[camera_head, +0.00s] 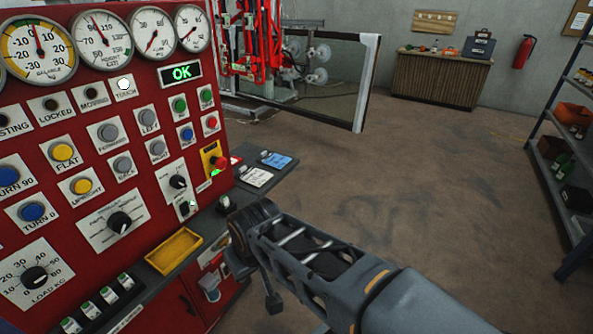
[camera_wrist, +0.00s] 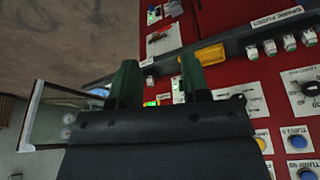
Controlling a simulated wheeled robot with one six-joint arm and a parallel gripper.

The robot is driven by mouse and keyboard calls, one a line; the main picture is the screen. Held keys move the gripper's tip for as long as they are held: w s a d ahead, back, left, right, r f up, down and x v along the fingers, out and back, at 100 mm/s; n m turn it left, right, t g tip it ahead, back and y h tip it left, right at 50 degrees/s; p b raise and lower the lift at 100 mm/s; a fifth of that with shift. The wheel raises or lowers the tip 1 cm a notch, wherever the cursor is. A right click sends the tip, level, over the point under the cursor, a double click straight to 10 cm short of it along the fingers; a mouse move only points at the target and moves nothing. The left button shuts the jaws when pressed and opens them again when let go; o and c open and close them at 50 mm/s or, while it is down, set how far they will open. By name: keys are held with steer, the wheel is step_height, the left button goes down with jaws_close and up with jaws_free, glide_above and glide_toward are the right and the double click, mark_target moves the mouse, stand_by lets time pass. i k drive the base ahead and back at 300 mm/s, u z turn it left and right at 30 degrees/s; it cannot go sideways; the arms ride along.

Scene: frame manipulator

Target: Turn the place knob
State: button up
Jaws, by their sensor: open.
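The red control panel (camera_head: 145,105) carries several black knobs on white plates. One knob (camera_head: 178,182) is at the panel's lower right, a larger knob (camera_head: 119,222) is left of and below it, and a small switch (camera_head: 188,207) is near the ledge. Their small labels are too blurred to tell which is the place knob. My gripper (camera_wrist: 157,75) has two dark green fingers set apart with nothing held between them. In the wrist view its body and fingers hide part of the panel. In the head view my arm reaches toward the panel's lower right corner.
A yellow tray (camera_head: 174,251) sits on the dark ledge below the panel and also shows in the wrist view (camera_wrist: 202,55). A red emergency button (camera_head: 220,163) is at the panel's right edge. The load knob (camera_head: 35,276) is at lower left. Open floor (camera_head: 440,190) lies to the right.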

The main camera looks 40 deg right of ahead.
mark_target(119, 221)
steer(key=z, duration=0.05)
steer(key=k, duration=1.3)
steer(key=u, duration=1.15)
steer(key=i, duration=0.65)
steer(key=u, duration=0.5)
steer(key=i, duration=0.85)
steer(key=z, duration=1.05)
steer(key=i, duration=0.65)
steer(key=z, duration=0.7)
